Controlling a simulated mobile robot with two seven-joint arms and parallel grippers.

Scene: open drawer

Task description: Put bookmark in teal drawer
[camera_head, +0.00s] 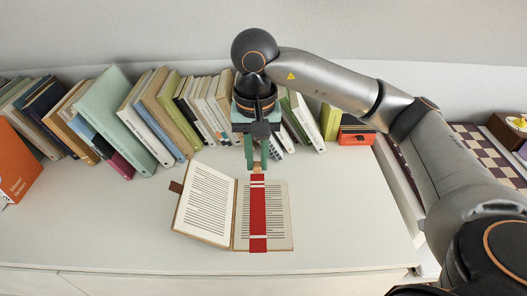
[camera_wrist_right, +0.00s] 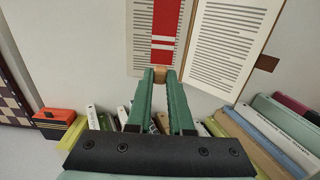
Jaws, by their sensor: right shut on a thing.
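The red bookmark (camera_head: 258,215) with white stripes lies along the right page of an open book (camera_head: 208,203), near its middle fold. It also shows in the right wrist view (camera_wrist_right: 165,25). My right gripper (camera_head: 257,166) points down at the bookmark's far end. Its green fingers (camera_wrist_right: 161,75) are shut on a small tan piece at that end. I cannot tell whether the bookmark is lifted off the page. My left gripper is out of view. No teal drawer shows in either view.
The open book lies on a white top (camera_head: 110,228) with clear room on both sides. A row of leaning books (camera_head: 125,115) stands behind. An orange-red box (camera_head: 356,134) sits at the row's right end. A checkered board (camera_head: 490,150) is at the far right.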

